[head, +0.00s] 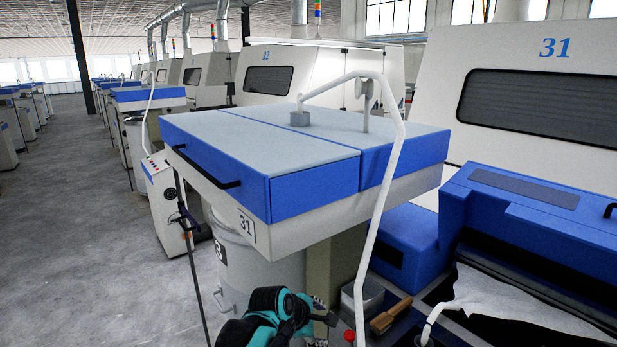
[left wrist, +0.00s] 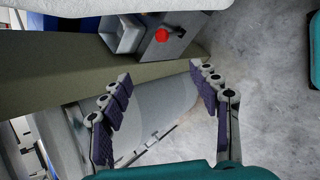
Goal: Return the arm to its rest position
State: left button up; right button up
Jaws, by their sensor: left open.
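My left arm (head: 265,315) is teal and black and shows at the bottom middle of the head view, in front of the grey can and below the machine's blue and white top. My left gripper (left wrist: 160,78) shows clearly in the left wrist view. Its two dark-padded fingers are spread apart with nothing between them. Beyond them are a pale grey curved surface and the concrete floor. In the head view the fingers are small and partly hidden by the arm. My right gripper is in neither view.
The blue and white machine top (head: 290,150) overhangs a grey can (head: 255,270). A red button (head: 349,336), a metal box (head: 362,297) and a wooden-handled brush (head: 390,316) are close right of my arm. A white bent tube (head: 385,190) rises there. Open floor (head: 80,230) lies left.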

pick_arm(q)
jog(key=s+a+f+m+y+b, duration=0.1)
jog(key=s+a+f+m+y, duration=0.1)
jog(key=s+a+m, duration=0.6)
jog(key=s+a+f+m+y, duration=0.2)
jog(key=s+a+m, duration=0.7)
jog(key=s, duration=0.7)
jog(key=a+f, duration=0.1)
jog(key=a, duration=0.2)
jog(key=shift+s+a+f+t+y+b, duration=0.2)
jog(key=shift+s+a+t+y+b, duration=0.1)
jog(key=shift+s+t+y+b, duration=0.1)
